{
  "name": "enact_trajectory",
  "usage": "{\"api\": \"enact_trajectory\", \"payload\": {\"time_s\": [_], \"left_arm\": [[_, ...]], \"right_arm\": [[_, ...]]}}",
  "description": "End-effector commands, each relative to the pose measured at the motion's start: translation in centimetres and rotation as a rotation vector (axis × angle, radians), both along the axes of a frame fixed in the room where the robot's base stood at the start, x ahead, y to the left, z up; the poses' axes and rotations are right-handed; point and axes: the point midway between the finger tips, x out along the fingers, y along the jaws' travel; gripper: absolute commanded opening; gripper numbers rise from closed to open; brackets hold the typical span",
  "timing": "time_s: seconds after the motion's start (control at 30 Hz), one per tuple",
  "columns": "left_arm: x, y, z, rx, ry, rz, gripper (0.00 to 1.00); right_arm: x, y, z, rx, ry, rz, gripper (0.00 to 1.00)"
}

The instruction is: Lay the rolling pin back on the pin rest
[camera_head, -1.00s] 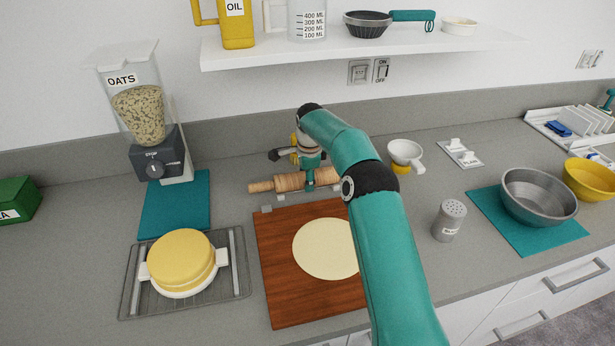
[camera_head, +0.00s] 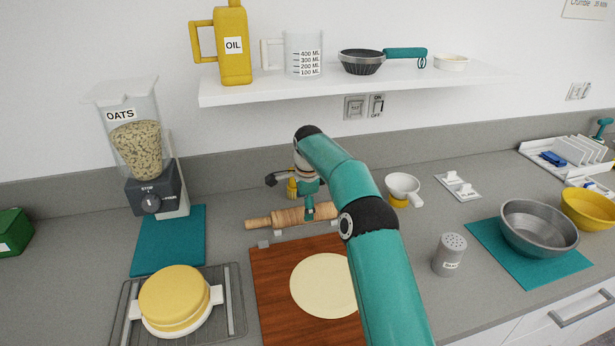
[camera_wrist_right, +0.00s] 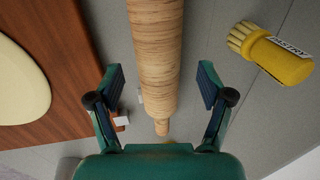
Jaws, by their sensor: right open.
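The wooden rolling pin (camera_head: 285,218) lies behind the dark red board, parallel to its back edge; it fills the upper middle of the right wrist view (camera_wrist_right: 157,55). Small pale blocks that look like the pin rest (camera_head: 277,233) show at its near side, and also in the wrist view (camera_wrist_right: 121,119). The pin hides most of the rest, so full seating cannot be told. My right gripper (camera_head: 310,212) is above the pin; in the wrist view its open fingers (camera_wrist_right: 161,80) stand either side of the pin, with gaps. My left gripper is out of view.
The board (camera_head: 285,262) carries a round dough sheet (camera_head: 323,285). A yellow pastry brush (camera_wrist_right: 275,55) lies near the pin. A shelf (camera_head: 350,87) hangs above.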

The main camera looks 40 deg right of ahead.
Motion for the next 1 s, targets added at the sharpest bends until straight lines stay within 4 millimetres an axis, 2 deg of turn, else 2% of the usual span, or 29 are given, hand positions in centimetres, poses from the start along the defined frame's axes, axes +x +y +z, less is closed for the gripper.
{"api": "enact_trajectory", "payload": {"time_s": [0.1, 0.3, 0.5, 0.7, 1.0], "left_arm": [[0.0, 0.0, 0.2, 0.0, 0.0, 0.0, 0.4], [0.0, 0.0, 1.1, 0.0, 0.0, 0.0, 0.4], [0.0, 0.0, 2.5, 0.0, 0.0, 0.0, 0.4], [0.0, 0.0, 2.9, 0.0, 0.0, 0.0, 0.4], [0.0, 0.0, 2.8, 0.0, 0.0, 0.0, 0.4]], "right_arm": [[-0.2, 0.0, 3.2, -0.002, -0.006, 0.001, 0.79], [-1.1, 0.5, 8.0, -0.001, -0.003, 0.0, 0.79], [-1.7, 0.8, 11.5, 0.0, -0.001, 0.0, 0.79], [-2.1, 0.9, 12.8, 0.0, 0.0, 0.0, 0.79], [-2.0, 1.0, 12.9, 0.0, 0.001, 0.002, 0.79]]}}
